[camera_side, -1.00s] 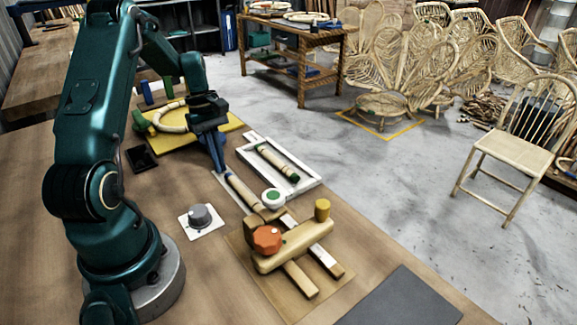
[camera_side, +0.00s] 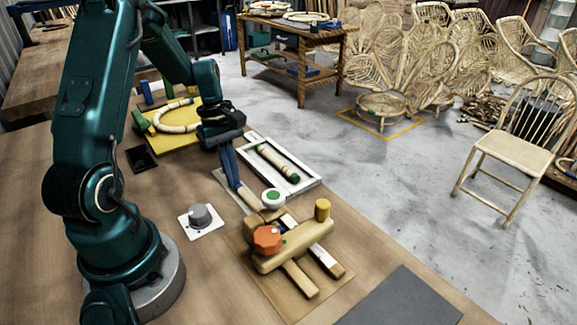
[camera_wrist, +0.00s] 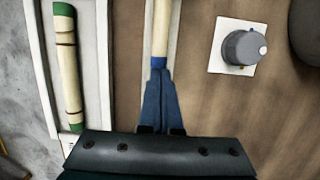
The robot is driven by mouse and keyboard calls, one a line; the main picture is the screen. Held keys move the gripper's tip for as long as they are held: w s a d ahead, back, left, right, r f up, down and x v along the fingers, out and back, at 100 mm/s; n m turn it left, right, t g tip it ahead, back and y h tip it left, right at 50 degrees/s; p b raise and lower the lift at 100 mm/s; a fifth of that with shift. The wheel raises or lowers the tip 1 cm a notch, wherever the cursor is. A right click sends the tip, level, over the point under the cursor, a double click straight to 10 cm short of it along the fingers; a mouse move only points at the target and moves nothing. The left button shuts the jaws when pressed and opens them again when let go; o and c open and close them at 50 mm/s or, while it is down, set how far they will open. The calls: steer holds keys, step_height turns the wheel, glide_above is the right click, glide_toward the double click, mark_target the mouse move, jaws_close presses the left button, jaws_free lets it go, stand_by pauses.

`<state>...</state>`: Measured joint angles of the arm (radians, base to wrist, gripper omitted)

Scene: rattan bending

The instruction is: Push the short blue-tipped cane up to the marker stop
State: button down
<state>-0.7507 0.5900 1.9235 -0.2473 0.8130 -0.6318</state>
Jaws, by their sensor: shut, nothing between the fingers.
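The short blue-tipped cane (camera_side: 249,200) lies on a narrow pale strip, pointing toward the wooden fixture. In the wrist view the cane (camera_wrist: 160,30) runs up out of frame, with its blue end toward me. My gripper (camera_side: 236,185) is shut, with nothing between its blue fingers. In the wrist view the fingertips (camera_wrist: 158,74) are right at the blue end, apparently touching it. The far end of the cane is near a small wooden block at the fixture; I cannot tell whether they touch, nor which part is the marker stop.
A white tray (camera_side: 313,180) beside the strip holds a green-tipped cane (camera_side: 278,163). A white round piece with a green top (camera_side: 272,198) stands by the cane's far end. A grey knob (camera_side: 200,215) is left of the strip. The fixture carries an orange knob (camera_side: 267,239).

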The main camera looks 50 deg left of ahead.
steer(key=shift+d, duration=1.1)
